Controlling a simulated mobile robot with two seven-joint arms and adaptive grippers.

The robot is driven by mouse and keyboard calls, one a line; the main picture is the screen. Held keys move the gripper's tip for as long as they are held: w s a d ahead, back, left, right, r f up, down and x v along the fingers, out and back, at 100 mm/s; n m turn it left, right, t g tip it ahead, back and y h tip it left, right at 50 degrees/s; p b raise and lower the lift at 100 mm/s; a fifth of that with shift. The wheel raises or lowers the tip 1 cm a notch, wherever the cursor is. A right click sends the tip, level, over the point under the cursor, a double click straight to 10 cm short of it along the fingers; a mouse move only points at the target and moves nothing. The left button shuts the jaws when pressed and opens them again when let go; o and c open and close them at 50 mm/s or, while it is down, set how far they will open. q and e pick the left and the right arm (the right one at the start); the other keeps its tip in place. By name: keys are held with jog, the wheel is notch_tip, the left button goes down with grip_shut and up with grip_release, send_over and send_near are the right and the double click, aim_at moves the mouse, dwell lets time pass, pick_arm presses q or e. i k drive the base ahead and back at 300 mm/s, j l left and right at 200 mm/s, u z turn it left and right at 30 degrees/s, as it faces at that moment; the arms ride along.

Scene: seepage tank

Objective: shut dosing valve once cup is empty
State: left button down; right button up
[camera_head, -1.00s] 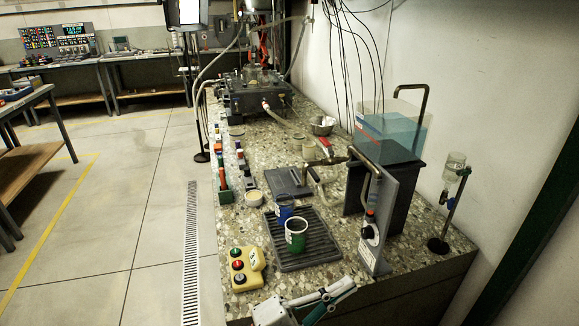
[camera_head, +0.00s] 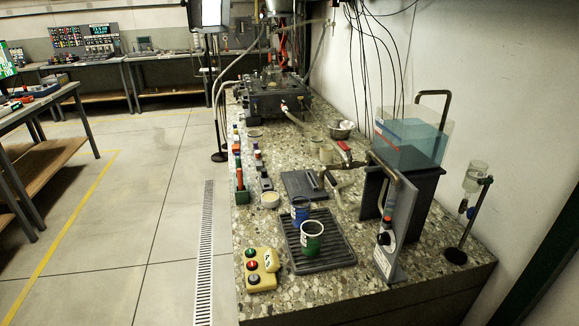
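A green-marked cup (camera_head: 312,239) stands upright on the dark ribbed drip tray (camera_head: 335,264). A blue cup (camera_head: 300,211) stands just behind it. The inside of both is too small to read for contents. A clear upside-down vessel (camera_head: 475,178) hangs on a stand at the right, with a small blue valve-like fitting (camera_head: 471,213) below it. A valve with a red handle (camera_head: 344,146) sits on the pipe left of the water tank. Which of these is the dosing valve cannot be told. Neither of my grippers is in view.
A yellow button box (camera_head: 262,270) sits at the bench's front left. A clear tank of bluish water (camera_head: 408,148) stands on a dark block by the wall. An upright grey panel with a knob (camera_head: 386,238) stands right of the tray. Open floor lies left of the bench.

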aim_at(470, 211)
jog(key=l+z, duration=0.15)
jog(key=z, duration=0.35)
jog(key=i+l+z, duration=0.1)
jog(key=z, duration=0.35)
